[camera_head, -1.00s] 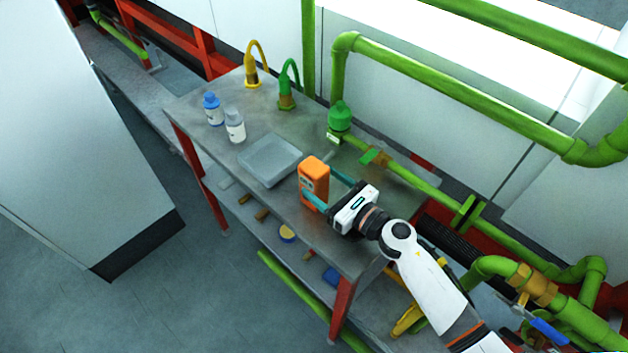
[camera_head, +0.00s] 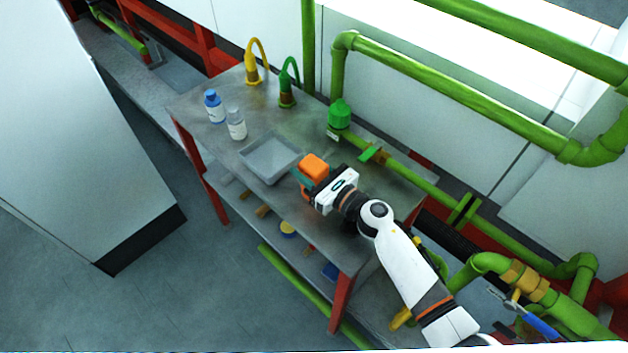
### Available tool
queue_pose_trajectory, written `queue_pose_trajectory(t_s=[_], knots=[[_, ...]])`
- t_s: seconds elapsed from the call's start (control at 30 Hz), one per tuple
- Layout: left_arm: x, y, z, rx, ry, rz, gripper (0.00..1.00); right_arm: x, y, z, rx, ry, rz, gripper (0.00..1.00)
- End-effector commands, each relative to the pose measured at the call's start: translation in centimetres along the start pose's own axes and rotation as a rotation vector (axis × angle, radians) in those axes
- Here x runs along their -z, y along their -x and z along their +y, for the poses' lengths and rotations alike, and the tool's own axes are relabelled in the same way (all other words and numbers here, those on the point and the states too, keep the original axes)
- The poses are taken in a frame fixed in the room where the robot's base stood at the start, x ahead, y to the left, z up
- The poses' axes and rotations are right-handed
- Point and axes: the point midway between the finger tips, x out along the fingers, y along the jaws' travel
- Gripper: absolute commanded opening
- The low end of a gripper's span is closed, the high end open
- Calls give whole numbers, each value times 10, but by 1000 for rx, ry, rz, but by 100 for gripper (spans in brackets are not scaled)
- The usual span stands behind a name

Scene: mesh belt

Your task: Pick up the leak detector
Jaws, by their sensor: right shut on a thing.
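The leak detector (camera_head: 314,165) is an orange box-shaped device at the front of the grey metal table (camera_head: 207,155), just right of a grey tray. My right gripper (camera_head: 310,178) is shut on it, with a teal finger across its near side. The white gripper body hides much of the detector's lower part. I cannot tell whether its base touches the tabletop. My left gripper is not in view.
The grey tray (camera_head: 246,163) lies close left of the detector. Two bottles, one blue-capped (camera_head: 213,107) and one white (camera_head: 236,124), stand farther left. Yellow (camera_head: 252,75) and green (camera_head: 287,98) looped fittings stand at the back. Green pipes (camera_head: 456,89) run behind and right.

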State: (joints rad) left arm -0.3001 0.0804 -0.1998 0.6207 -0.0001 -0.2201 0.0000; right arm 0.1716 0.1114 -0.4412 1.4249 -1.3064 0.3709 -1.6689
Motion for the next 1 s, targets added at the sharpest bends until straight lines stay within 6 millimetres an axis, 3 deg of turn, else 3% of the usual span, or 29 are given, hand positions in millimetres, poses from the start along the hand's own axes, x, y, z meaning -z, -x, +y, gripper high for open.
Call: queue_pose_trajectory(t_s=[0.27, 0.73, 1.0], knots=[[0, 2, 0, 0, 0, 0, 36, 5, 0, 0, 1, 2, 2, 11], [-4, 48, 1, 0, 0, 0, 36, 92, 0, 0, 1, 6, 3, 11], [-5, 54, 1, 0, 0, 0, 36, 102, 0, 0, 0, 1, 3, 11]])
